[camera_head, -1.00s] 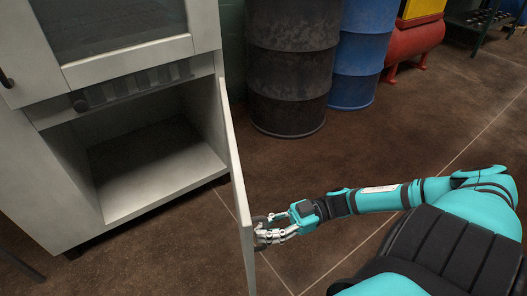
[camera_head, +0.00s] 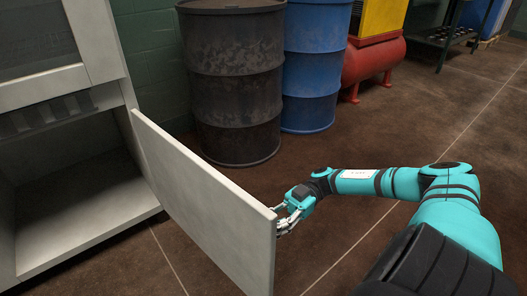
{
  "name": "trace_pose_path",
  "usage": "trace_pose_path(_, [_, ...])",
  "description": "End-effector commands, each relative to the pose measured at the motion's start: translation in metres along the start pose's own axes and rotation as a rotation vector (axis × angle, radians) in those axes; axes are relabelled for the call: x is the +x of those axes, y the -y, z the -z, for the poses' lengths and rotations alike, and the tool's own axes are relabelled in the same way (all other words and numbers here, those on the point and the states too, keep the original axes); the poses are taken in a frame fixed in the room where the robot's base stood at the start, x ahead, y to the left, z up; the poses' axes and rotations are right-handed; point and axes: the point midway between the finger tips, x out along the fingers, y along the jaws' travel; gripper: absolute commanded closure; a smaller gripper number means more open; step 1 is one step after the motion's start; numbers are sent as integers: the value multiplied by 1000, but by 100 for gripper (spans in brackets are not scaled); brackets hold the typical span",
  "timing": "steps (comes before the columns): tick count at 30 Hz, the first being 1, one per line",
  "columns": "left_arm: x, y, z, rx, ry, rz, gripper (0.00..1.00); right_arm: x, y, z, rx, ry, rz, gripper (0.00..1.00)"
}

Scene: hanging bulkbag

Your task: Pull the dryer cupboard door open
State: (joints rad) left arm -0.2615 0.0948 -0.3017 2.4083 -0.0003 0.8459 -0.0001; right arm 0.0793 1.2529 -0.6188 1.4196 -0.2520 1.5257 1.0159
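The cupboard door (camera_head: 205,195) is a pale panel hinged at the right side of the lower compartment. It stands swung well out, and the compartment (camera_head: 75,205) behind it is open and looks empty. My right gripper (camera_head: 284,222) is at the door's free edge, on its right side. The door hides part of its fingers, so I cannot tell whether they are shut on the edge or only touch it. My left gripper is not in view.
A dark drum (camera_head: 236,85) and a blue drum (camera_head: 313,65) stand behind the door. A red tank (camera_head: 374,62) is farther right. The brown floor (camera_head: 350,240) around my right arm is clear.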

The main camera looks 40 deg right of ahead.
Motion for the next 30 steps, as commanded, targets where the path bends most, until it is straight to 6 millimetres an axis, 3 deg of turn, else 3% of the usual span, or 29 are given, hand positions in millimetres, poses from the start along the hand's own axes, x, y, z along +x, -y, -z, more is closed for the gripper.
trace_pose_path(6, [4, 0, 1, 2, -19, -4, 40, -10, -2, -2, 2, 2, 2, 100])
trace_pose_path(19, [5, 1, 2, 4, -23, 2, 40, -12, -3, -1, 3, 2, 2, 99])
trace_pose_path(27, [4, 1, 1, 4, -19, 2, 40, -12, -3, -1, 1, 1, 1, 64])
trace_pose_path(30, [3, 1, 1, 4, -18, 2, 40, -12, -3, 0, 1, 1, 0, 64])
